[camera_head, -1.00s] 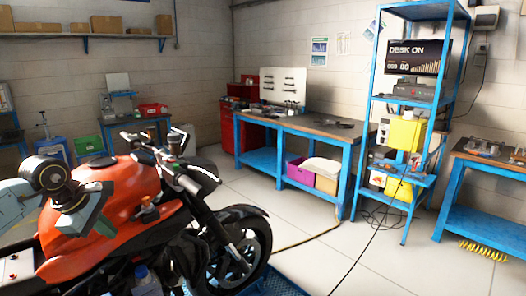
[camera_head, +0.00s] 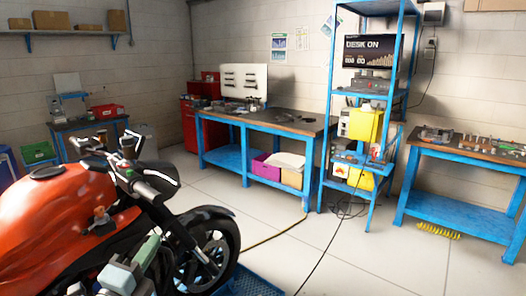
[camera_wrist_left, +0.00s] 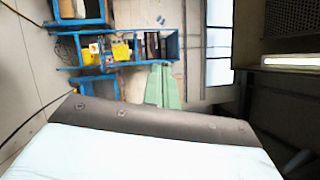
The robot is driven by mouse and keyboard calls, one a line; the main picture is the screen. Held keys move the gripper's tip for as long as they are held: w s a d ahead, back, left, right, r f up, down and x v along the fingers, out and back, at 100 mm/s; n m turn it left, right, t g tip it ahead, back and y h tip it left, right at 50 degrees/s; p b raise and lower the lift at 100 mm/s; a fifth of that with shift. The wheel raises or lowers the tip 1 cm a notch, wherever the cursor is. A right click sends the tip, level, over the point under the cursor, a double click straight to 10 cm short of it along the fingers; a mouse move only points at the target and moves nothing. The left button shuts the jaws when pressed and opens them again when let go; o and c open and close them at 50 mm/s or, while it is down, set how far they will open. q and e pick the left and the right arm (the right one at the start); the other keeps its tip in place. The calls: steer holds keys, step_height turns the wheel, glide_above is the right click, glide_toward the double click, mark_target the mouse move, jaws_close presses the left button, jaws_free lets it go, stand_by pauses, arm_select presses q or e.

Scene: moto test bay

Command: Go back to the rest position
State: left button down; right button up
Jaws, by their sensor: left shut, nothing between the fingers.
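My left gripper (camera_head: 148,248) is low in the head view, in front of the side of the red motorcycle (camera_head: 52,214). In the left wrist view its green fingers (camera_wrist_left: 162,72) lie together, with nothing between them. I cannot tell how far the gripper is from the motorcycle. My right gripper shows in neither view.
A blue-framed workbench (camera_head: 238,117) stands beyond the motorcycle. A blue shelf tower (camera_head: 328,120) with yellow boxes and a screen stands right of it. Another blue bench (camera_head: 480,211) is at the far right. Cables cross the open floor (camera_head: 345,248).

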arm_select(q)
steer(key=s+a+f+n+g+y, duration=0.2)
steer(key=s+f+n+g+y, duration=0.15)
steer(key=s+f+n, duration=0.35)
steer(key=s+a+f+n+g+y, duration=0.25)
steer(key=s+f+n+g, duration=0.2)
steer(key=f+n, duration=0.35)
steer(key=s+d+f+n+g+h, duration=0.1)
steer(key=s+d+f+n+g, duration=0.15)
steer(key=s+f+g, duration=0.4)
steer(key=s+d+f+n+g+h, duration=0.1)
steer(key=s+d+f+n+g, duration=0.2)
steer(key=s, duration=0.6)
step_height(320, 180, down, 28)
steer(key=s+b, duration=0.2)
steer(key=b, duration=0.4)
steer(key=s+a+f+b, duration=0.2)
steer(key=s+f, duration=0.6)
steer(key=f, duration=0.2)
steer(key=s+a+f+g+b, duration=0.1)
steer(key=s+f+b, duration=0.1)
steer(key=s+f, duration=0.6)
step_height(320, 180, down, 3)
steer(key=shift+s+a+r+y+b, duration=0.1)
steer(key=shift+s+a+y+b, duration=0.2)
steer(key=shift+a+b, duration=0.1)
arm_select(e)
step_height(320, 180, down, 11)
